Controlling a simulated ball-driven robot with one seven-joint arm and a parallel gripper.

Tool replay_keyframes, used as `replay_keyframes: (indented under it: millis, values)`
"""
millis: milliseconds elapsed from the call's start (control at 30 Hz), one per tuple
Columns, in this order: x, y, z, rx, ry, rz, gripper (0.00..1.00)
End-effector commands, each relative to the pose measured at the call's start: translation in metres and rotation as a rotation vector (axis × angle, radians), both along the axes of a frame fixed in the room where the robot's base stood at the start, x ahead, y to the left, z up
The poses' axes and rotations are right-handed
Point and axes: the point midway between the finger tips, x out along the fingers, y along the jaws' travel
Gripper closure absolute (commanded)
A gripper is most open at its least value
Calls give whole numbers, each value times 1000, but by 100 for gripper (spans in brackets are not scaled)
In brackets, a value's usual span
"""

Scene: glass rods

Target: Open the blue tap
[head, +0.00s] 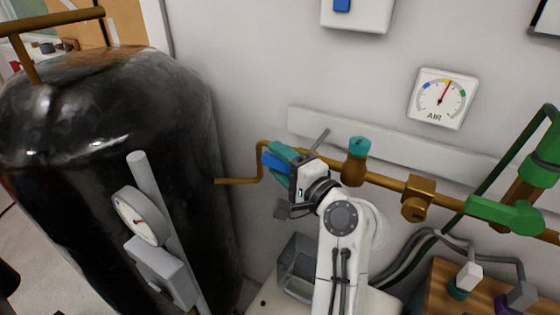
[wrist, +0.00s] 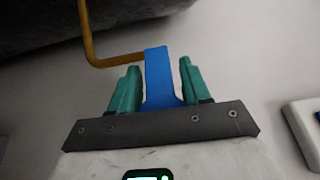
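The blue tap handle (wrist: 159,78) is a flat blue lever standing upright between my fingers in the wrist view. In the head view the blue tap (head: 269,160) shows only in part at the left end of the brown pipe; my fingers hide the rest. My gripper (head: 280,152) has teal fingers, one on each side of the handle. In the wrist view the gripper (wrist: 159,66) shows narrow gaps beside the handle, wider on the right, so the fingers look open around it rather than clamped.
The brown pipe (head: 385,184) runs along the wall, with a teal-capped fitting (head: 357,152) and a green lever (head: 503,213) to the right. A black tank (head: 190,130) stands close on the left. An AIR gauge (head: 442,98) hangs above.

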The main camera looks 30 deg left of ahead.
Motion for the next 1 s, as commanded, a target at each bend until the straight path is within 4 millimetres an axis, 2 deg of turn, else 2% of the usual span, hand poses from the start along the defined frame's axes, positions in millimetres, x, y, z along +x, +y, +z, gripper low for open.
replay_keyframes:
  millis: [367, 467, 800, 1000]
  values:
    - [-3, -4, 0, -2, -2, 1, 48]
    - [-7, -15, -1, -3, -4, 0, 48]
    - [-33, -74, -2, -3, -3, -1, 48]
    - [-43, -94, -2, -2, -2, 0, 48]
